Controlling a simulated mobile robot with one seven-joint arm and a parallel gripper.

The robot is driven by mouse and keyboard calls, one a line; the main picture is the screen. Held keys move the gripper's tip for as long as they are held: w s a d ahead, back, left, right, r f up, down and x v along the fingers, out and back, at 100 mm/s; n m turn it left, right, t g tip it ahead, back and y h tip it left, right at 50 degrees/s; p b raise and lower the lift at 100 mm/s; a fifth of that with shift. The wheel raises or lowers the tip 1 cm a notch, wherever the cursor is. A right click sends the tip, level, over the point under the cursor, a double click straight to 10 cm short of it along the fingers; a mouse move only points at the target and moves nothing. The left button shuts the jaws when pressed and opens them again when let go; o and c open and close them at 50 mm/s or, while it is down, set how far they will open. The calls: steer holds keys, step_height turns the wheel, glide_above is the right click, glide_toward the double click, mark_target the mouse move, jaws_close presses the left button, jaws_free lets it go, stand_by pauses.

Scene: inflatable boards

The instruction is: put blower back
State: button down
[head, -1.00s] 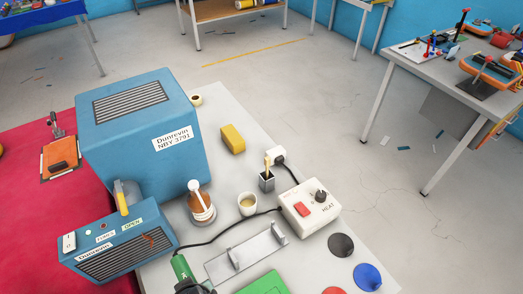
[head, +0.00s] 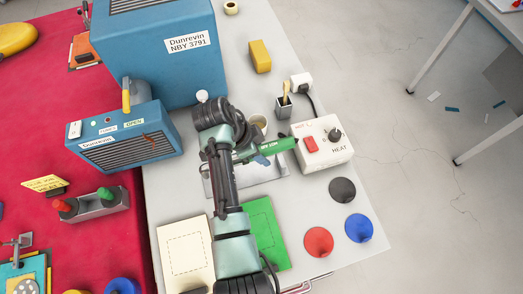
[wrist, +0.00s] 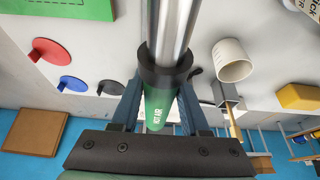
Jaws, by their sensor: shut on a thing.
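The blower (head: 280,145) has a green body marked HOT AIR, a black collar and a silver tube. In the wrist view the green body (wrist: 158,112) lies between the blue fingers of my gripper (wrist: 160,108), which is shut on it. In the head view my gripper (head: 262,157) holds it over the bench, just left of the white heat box (head: 325,147). My arm hides the blower's left part. A metal plate stand (head: 272,184) lies below, partly covered by my arm. I cannot tell whether the blower touches the stand.
A small cup (head: 258,122), a brush pot (head: 284,108) and a yellow block (head: 260,56) stand behind. Red (head: 318,242), blue (head: 359,228) and black (head: 342,190) discs lie in front on the right. A green mat (head: 265,232) and blue machines (head: 160,60) are near my arm.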

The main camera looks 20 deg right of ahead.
steer(key=shift+w+d+f, duration=0.1)
steer(key=shift+f+b, duration=2.9)
steer(key=shift+f, duration=0.35)
steer(key=shift+f, duration=0.55)
steer(key=shift+c, duration=1.6)
jaws_free()
steer(key=shift+o, duration=0.2)
steer(key=shift+o, duration=1.4)
steer(key=shift+r, duration=0.1)
